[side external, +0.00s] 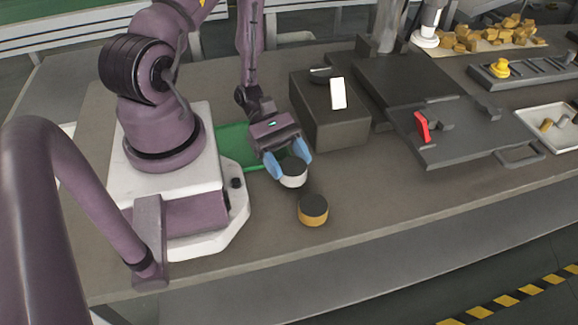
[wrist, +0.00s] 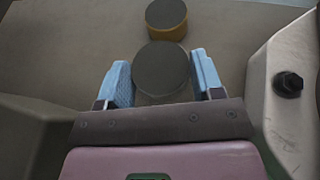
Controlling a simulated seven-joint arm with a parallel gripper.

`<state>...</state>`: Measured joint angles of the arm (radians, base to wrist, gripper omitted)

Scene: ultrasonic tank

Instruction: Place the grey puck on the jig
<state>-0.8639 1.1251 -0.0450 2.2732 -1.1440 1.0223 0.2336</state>
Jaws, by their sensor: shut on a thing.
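The grey puck (side external: 293,175), with a dark grey top and a pale side, is between the blue fingertips of my gripper (side external: 288,164). In the wrist view the puck's round dark top (wrist: 161,68) fills the space between the fingers of my gripper (wrist: 163,80). My gripper points down and is shut on it. I cannot tell whether the puck touches the bench. A dark plate with a red clamp lever (side external: 423,127), which looks like the jig, lies on the right side of the bench, well away from my gripper.
A yellow-sided puck with a dark top (side external: 313,211) stands just in front of the held puck. A dark box (side external: 330,115) with a white panel stands behind and right. A green mat (side external: 233,143) lies beside my base. The bench's front right is clear.

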